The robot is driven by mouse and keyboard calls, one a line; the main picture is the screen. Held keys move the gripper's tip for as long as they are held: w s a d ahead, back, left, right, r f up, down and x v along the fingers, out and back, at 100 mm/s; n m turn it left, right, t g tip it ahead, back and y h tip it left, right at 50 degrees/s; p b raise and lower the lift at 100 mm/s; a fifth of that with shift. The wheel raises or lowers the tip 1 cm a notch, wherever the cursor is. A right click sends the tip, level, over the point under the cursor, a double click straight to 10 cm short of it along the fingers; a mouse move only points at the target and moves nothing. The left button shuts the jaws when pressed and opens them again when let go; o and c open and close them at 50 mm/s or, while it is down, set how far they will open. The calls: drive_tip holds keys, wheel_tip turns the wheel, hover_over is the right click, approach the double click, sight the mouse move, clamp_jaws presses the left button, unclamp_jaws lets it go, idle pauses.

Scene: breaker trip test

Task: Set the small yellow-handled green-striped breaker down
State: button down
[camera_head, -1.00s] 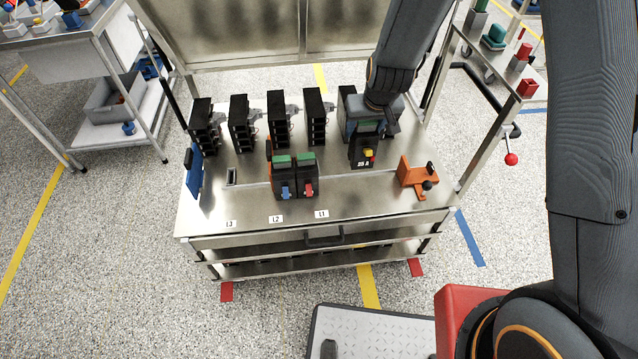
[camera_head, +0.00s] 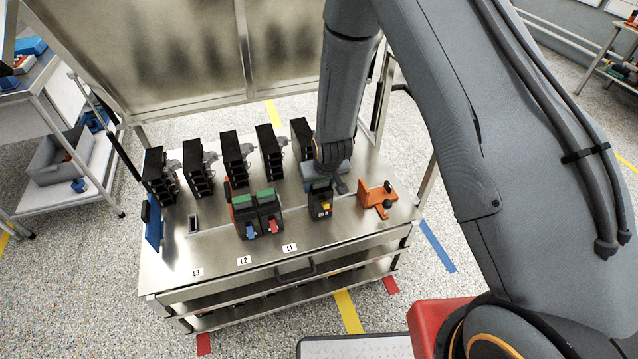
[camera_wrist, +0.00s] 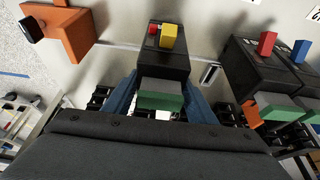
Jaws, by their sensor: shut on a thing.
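The small yellow-handled breaker (camera_head: 320,205) is a dark block with a green stripe, a yellow handle and a small red part beside it. It appears upright over the metal bench (camera_head: 215,252), right of the other breakers and behind the L1 label (camera_head: 290,247). In the wrist view my gripper (camera_wrist: 160,100) has its blue fingers shut on the two sides of this breaker (camera_wrist: 163,65), at its green-striped end. My gripper (camera_head: 324,182) comes down on it from above in the head view. I cannot tell whether its underside touches the bench.
A red-handled breaker (camera_head: 269,210) and a blue-handled breaker (camera_head: 244,216) stand close on the left. An orange bracket with a black knob (camera_head: 377,197) stands on the right. Several black racks (camera_head: 196,168) line the back. The bench front around the labels is clear.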

sight(324, 201)
drive_tip(key=c, duration=0.8)
unclamp_jaws()
drive_tip(key=shift+o, duration=0.2)
drive_tip(key=shift+r, duration=0.1)
drive_tip(key=b+v, duration=0.2)
drive_tip(key=v, duration=1)
drive_tip(key=s+d+r+m+g, duration=0.1)
drive_tip(key=s+d+r, duration=0.5)
drive_tip(key=s+d, duration=0.2)
drive_tip(key=s+d+r+m+g+h, duration=0.1)
drive_tip(key=s+d+r+m+g, duration=0.1)
drive_tip(key=s+d+r, duration=0.4)
drive_tip(key=s+d, duration=0.2)
drive_tip(key=s, duration=0.2)
drive_tip(key=shift+s+r, duration=0.25)
